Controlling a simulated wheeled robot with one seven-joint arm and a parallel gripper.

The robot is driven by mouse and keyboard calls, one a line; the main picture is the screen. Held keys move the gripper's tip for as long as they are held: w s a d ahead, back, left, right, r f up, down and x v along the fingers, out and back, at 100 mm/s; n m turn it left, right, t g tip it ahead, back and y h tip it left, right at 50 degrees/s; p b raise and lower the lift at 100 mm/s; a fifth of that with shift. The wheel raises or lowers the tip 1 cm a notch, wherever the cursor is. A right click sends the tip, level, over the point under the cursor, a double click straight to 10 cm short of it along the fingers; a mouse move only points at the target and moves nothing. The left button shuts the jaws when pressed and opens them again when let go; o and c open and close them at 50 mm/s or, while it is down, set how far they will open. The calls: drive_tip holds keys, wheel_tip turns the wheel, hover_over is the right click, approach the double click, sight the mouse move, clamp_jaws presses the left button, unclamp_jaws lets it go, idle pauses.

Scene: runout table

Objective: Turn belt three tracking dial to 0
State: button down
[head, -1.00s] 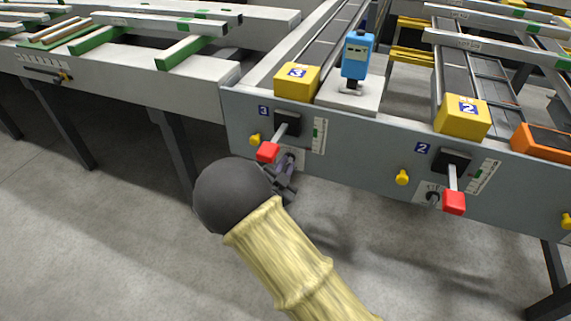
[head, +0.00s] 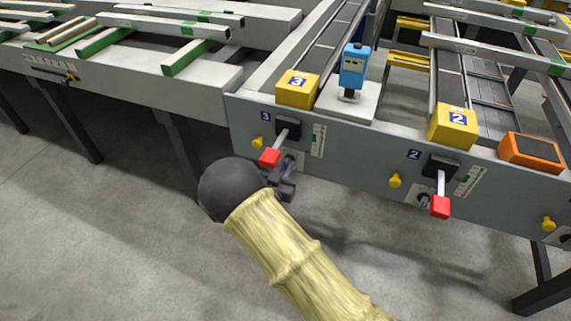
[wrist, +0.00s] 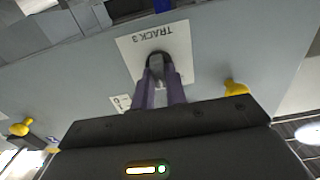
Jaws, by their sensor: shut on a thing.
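The belt three tracking dial (wrist: 158,60) is a dark round knob on a white plate (wrist: 180,40) marked TRACK 3, upside down in the wrist view. My gripper (wrist: 160,80) is shut on the dial, with its purple-grey fingers on both sides of it. In the head view my gripper (head: 286,170) reaches the panel just below the red-tipped lever (head: 270,157) of station 3. The dial is mostly hidden there by the gripper. The pointer and most of the scale marks are hidden or too small to read.
A yellow knob (head: 257,142) sits left of the lever. A yellow box marked 3 (head: 297,89) stands above on the panel's top edge. Station 2's red lever (head: 440,206) and yellow knob (head: 395,181) stick out to the right. Floor below is open.

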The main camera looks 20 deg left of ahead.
drive_tip(key=shift+a, duration=0.1)
idle(0.3)
drive_tip(key=c, duration=1.4)
unclamp_jaws()
drive_tip(key=shift+c, duration=0.2)
drive_tip(key=s+a+p, duration=0.1)
drive_tip(key=s+p, duration=0.2)
drive_tip(key=s, duration=1.4)
drive_tip(key=shift+s+a, duration=0.15)
drive_tip(key=shift+s, duration=0.05)
